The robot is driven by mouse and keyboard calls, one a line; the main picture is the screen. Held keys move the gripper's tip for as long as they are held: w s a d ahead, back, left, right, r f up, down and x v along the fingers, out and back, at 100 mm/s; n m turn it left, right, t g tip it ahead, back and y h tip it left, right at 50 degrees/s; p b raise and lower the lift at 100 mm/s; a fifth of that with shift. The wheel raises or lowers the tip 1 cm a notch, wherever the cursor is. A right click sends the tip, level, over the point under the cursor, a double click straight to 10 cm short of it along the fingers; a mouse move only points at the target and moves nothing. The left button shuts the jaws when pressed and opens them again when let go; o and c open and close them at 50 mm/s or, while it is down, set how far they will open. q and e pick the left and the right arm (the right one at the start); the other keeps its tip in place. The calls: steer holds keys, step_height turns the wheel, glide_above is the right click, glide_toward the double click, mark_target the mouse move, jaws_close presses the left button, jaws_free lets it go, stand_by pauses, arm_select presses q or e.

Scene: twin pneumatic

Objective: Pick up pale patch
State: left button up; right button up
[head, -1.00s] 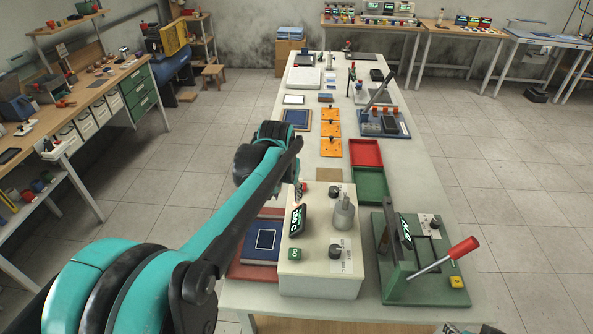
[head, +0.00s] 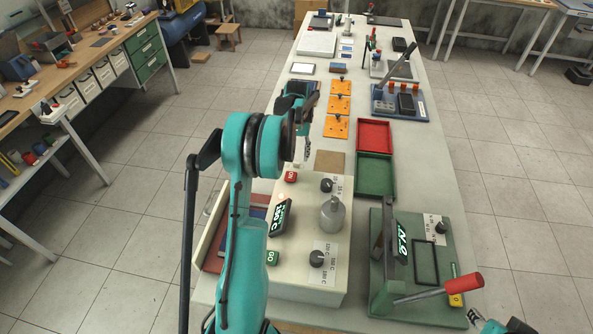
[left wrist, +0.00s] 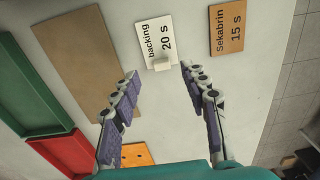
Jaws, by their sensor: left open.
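I cannot tell how high the fingertips are above the table. In the head view my left gripper (head: 303,158) points down beside the brown board, and I cannot make out the patch there. My right gripper (head: 473,318) is partly visible at the lower right; its jaws are unclear.
The brown board (left wrist: 82,60), green tray (left wrist: 32,95) and red tray (left wrist: 72,152) lie left of the patch in the wrist view. An orange "Sekabrin 15 s" card (left wrist: 227,28) lies right. A cream heater box (head: 310,275) and green press (head: 420,260) stand nearer me.

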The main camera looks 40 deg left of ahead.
mark_target(296, 163)
arm_select(q)
step_height(296, 163, down, 4)
steer(key=shift+a+f+b, duration=0.15)
steer(key=shift+f+b, duration=0.05)
steer(key=shift+b, duration=0.35)
steer(key=shift+r, duration=0.1)
steer(key=c, duration=0.9)
